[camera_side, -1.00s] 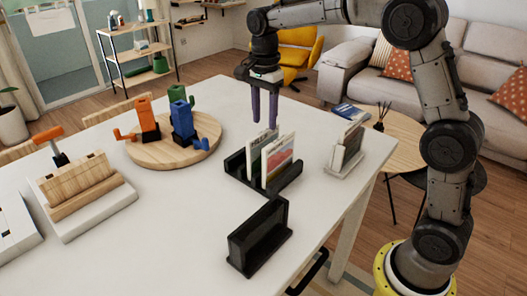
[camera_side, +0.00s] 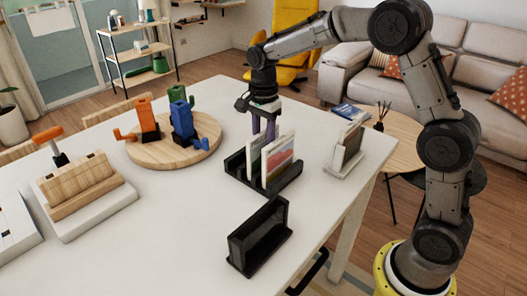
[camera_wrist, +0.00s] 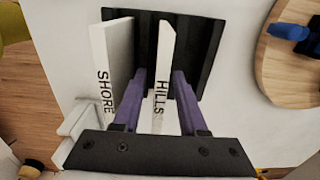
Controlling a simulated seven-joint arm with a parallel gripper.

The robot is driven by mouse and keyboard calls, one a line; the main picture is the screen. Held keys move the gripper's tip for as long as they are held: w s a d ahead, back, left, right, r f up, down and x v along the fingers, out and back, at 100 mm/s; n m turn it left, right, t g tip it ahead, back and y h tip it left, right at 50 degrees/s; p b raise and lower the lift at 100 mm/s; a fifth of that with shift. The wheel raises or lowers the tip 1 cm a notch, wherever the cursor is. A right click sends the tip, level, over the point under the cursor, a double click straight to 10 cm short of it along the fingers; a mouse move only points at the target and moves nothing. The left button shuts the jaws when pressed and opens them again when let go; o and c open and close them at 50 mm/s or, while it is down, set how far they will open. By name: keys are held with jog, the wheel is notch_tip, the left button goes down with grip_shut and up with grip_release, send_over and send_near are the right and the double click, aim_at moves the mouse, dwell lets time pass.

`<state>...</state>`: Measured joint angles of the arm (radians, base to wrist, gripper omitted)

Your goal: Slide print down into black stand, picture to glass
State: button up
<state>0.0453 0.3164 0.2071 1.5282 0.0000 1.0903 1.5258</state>
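Two white-edged prints stand upright in a black slotted holder (camera_side: 234,168). The print lettered HILLS (camera_wrist: 163,65) is the one nearer the round board; it also shows in the side view (camera_side: 254,158). The print lettered SHORE (camera_wrist: 110,60), with a coloured picture in the side view (camera_side: 278,160), stands beside it. My gripper (camera_wrist: 160,98) is open, its purple fingers straddling the HILLS print with gaps on both sides. In the side view my gripper (camera_side: 264,128) is low, the fingertips partly behind the prints. A separate black stand (camera_side: 260,238) is empty near the table's front.
A white stand (camera_side: 343,168) holding panels is right of the holder. A round wooden board (camera_side: 150,155) with orange, blue and green pieces is to the left. A wooden block on a white base (camera_side: 85,195) is at far left. The table between it and the black stand is clear.

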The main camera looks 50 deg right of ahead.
grip_shut()
jog(key=shift+r, duration=0.1)
notch_tip(320, 180, up, 21)
jog(key=s+a, duration=1.5)
jog(key=a, duration=0.4)
jog(key=shift+s+f, duration=0.15)
jog(key=shift+f, duration=1.2)
jog(key=shift+s+f, duration=0.1)
jog(key=shift+f, duration=1.25)
